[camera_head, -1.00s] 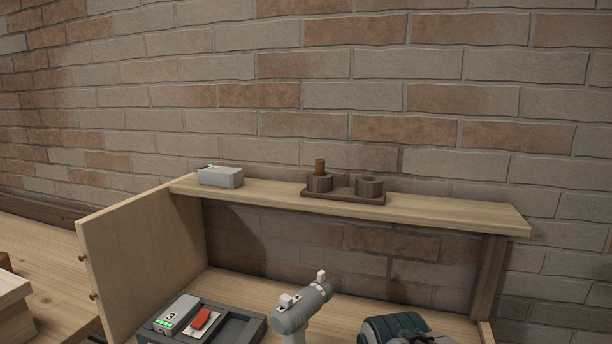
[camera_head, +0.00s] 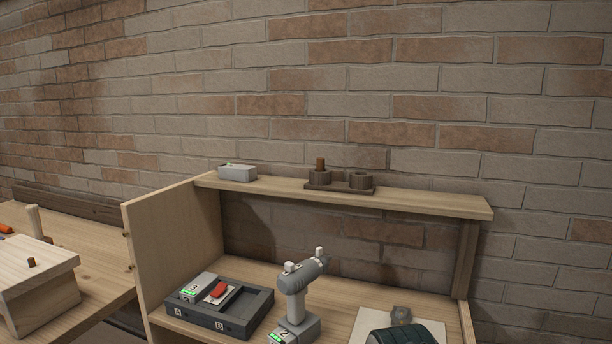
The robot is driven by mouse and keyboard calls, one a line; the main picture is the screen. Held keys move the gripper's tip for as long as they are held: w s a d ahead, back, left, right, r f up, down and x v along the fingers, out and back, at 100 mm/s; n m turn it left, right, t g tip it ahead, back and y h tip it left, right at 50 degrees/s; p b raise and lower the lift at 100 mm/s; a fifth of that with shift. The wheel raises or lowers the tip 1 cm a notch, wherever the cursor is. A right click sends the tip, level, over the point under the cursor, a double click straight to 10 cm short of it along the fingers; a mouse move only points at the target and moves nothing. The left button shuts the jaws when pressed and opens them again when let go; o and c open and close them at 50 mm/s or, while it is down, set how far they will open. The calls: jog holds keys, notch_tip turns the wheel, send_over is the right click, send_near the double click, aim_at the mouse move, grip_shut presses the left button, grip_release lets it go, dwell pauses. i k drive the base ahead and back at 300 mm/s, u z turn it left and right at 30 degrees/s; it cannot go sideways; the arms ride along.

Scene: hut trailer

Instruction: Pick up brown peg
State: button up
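A brown peg (camera_head: 320,164) stands upright in the left round socket of a dark wooden holder (camera_head: 340,188) on the upper shelf. The holder's right socket (camera_head: 359,179) shows no peg. Another short brown peg (camera_head: 31,262) sticks up from the top of a pale wooden box (camera_head: 50,290) at the lower left. My gripper is not in view.
A grey block (camera_head: 237,173) lies on the left of the shelf (camera_head: 430,199). Below are a dark tray (camera_head: 262,304) with a red-switched item, a grey drill (camera_head: 303,278) and a dark rounded object (camera_head: 400,335). A side panel (camera_head: 172,240) rises at left.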

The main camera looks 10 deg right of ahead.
aim_at(320, 166)
jog(key=u, duration=1.15)
jog(key=i, duration=0.6)
jog(key=z, duration=1.45)
